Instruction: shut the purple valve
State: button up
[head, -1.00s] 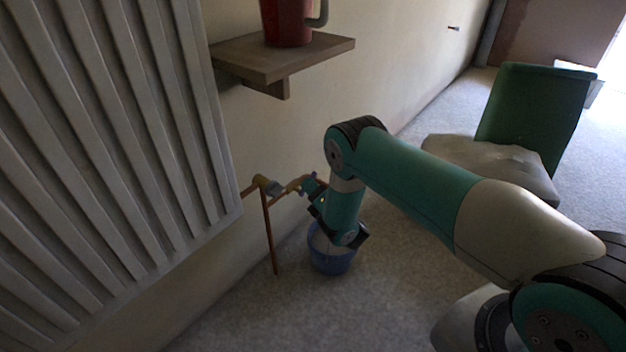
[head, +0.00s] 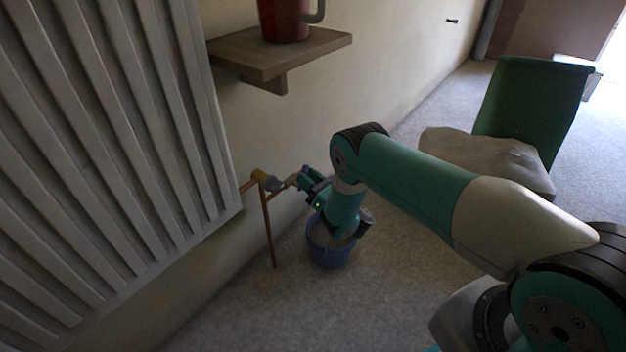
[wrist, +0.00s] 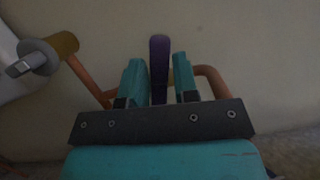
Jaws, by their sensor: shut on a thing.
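The purple valve's handle (wrist: 159,68) stands upright in the wrist view, between the two teal fingers of my gripper (wrist: 159,80). My gripper is shut on this handle. In the head view my gripper (head: 306,180) is at the pipework by the wall, and the purple handle cannot be made out there. Copper pipe (wrist: 212,78) shows behind the fingers in the wrist view. The valve's body is mostly hidden by the fingers.
A brass fitting with a grey end (head: 264,178) sits left of my gripper on the copper pipe (head: 268,232). A blue bucket (head: 328,252) stands below. A ribbed radiator (head: 110,130) is left, a shelf (head: 310,48) with a red mug (head: 284,20) above, a green chair (head: 535,110) right.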

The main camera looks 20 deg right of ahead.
jog(key=shift+w+d+r, duration=0.3)
jog(key=shift+w+r, duration=0.05)
jog(key=shift+r, duration=0.05)
jog(key=n+p, duration=0.2)
jog(key=p, duration=0.1)
jog(key=n+p, duration=0.1)
jog(key=p, duration=0.1)
jog(key=shift+s+a+r+y, duration=0.25)
jog(key=shift+a+r+y, duration=0.05)
jog(key=shift+a+r, duration=0.1)
jog(key=shift+s+a+f+n+g+y+p, duration=0.15)
jog(key=shift+n+y+p, duration=0.15)
jog(key=shift+n, duration=0.2)
jog(key=shift+w+f+n+g+y+p, duration=0.15)
jog(key=shift+n+g+p, duration=0.1)
jog(key=shift+n, duration=0.25)
jog(key=shift+s+a+f+n+g+y+p, duration=0.1)
jog(key=shift+n+y+p, duration=0.2)
jog(key=shift+n, duration=0.2)
jog(key=shift+o, duration=0.2)
jog(key=o, duration=0.6)
jog(key=shift+c, duration=0.2)
jog(key=shift+a, duration=0.1)
jog(key=shift+s+a+f, duration=0.1)
jog(key=shift+s+f, duration=0.05)
